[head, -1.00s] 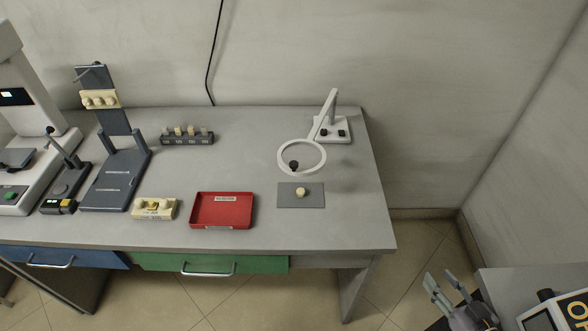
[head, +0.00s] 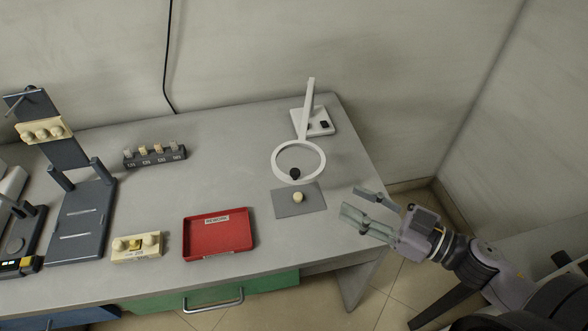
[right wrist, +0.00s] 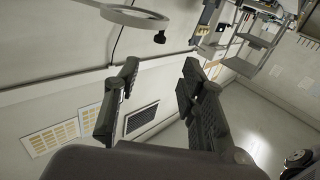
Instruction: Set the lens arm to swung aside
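The lens arm is a white ring (head: 275,170) on a slanted white arm (head: 306,108) rising from a white base (head: 328,129) at the back right of the table. A black knob (head: 295,174) sits on the ring's near edge. In the head view, the ring lies just behind the grey mat (head: 281,206) with a round beige piece (head: 298,197) on it. My right gripper (head: 362,207) is open and empty by the table's right edge, apart from the ring. The right wrist view shows the ring (right wrist: 118,15) and knob (right wrist: 159,37) beyond the open fingers (right wrist: 157,82). My left gripper is out of view.
A red tray (head: 218,253), a beige block with knobs (head: 137,257), a dark labelled rack (head: 155,157) and a dark stand (head: 84,225) are on the table to the left. The tabletop between ring and rack is clear. A wall stands behind.

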